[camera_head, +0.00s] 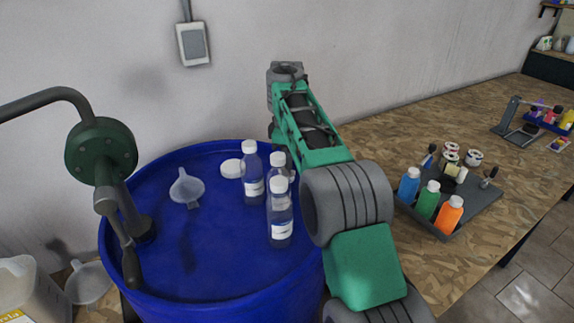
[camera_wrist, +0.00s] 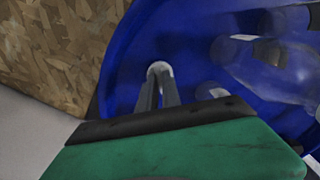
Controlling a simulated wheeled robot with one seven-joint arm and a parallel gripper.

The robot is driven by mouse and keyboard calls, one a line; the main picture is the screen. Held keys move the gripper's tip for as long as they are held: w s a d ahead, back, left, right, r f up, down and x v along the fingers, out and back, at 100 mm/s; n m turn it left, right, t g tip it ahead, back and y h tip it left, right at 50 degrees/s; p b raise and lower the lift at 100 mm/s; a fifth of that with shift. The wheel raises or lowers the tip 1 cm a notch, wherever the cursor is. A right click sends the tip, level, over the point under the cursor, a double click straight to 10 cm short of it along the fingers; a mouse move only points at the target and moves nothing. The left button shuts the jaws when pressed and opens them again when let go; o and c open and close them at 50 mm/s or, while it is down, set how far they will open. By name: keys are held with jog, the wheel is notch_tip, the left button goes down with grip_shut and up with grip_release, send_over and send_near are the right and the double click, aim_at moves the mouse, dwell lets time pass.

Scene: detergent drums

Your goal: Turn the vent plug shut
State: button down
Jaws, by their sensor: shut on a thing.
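The blue drum (camera_head: 175,275) stands in front of the wall, and its top also fills much of the wrist view (camera_wrist: 125,75). In the wrist view my gripper (camera_wrist: 159,76) reaches down to the drum top with its two fingers close together. The fingertips are shut on a small white round piece, which I take to be the vent plug (camera_wrist: 158,67). The fingers cover most of it, so how far it is turned cannot be told. In the head view my arm and the bottles hide the fingertips and the plug.
Several clear bottles with white caps (camera_head: 281,222) stand on the drum close to my arm. A white round lid (camera_head: 231,168), a funnel (camera_head: 187,188) and a hand pump (camera_head: 101,152) are also on it. A tray of coloured bottles (camera_head: 483,199) sits on the wooden bench to the right.

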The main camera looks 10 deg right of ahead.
jog(key=m, duration=1.4)
jog(key=shift+m, duration=0.3)
jog(key=m, duration=0.6)
jog(key=shift+p, duration=0.35)
jog(key=m, duration=0.6)
jog(key=shift+m+p, duration=0.3)
jog(key=c, duration=1.5)
grip_release()
jog(key=shift+c, duration=0.2)
jog(key=shift+r, duration=0.1)
notch_tip(320, 180, up, 8)
jog(key=p, duration=0.6)
jog(key=shift+f+p, duration=0.2)
jog(key=shift+p, duration=0.15)
